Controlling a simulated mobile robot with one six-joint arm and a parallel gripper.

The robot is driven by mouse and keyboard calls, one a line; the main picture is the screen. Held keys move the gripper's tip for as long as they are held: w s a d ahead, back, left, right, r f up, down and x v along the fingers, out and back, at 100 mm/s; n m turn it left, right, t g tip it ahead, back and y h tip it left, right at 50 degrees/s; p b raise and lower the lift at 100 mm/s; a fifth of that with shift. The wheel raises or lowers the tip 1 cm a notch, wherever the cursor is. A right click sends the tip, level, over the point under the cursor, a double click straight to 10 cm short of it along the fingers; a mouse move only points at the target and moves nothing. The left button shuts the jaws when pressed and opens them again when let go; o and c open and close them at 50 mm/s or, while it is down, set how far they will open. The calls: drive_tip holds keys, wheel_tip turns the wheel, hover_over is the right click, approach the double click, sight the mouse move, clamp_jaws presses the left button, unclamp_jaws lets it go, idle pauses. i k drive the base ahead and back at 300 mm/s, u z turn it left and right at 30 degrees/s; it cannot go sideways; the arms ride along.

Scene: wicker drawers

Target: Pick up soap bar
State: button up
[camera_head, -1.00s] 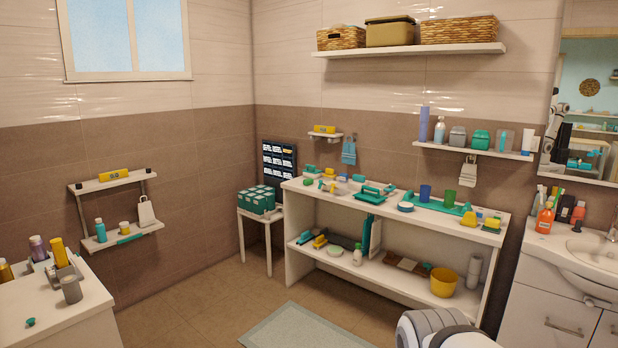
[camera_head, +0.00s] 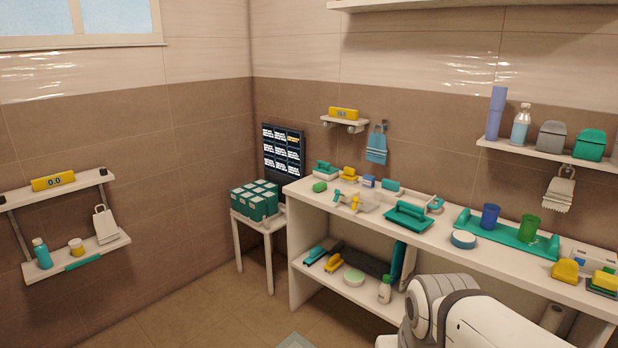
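No thing is plainly marked as the soap bar. A small rounded green piece (camera_head: 319,187) that may be soap lies near the left end of the white bench top (camera_head: 330,205). A round white-and-blue piece (camera_head: 463,239) lies further right on the same top, and a pale green round piece (camera_head: 354,278) is on the lower shelf; I cannot tell whether either is soap. A white link of my arm (camera_head: 470,318) shows at the bottom right, in front of the bench. My gripper is not in view.
The bench top also holds a green tray (camera_head: 505,240) with a blue cup (camera_head: 490,216) and a green cup (camera_head: 528,229). A small white table (camera_head: 242,217) with green boxes (camera_head: 254,201) stands left of the bench. Open floor (camera_head: 215,300) lies at the front left.

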sight(319, 187)
drive_tip(key=u, duration=0.25)
drive_tip(key=i, duration=3.2)
drive_tip(key=u, duration=0.1)
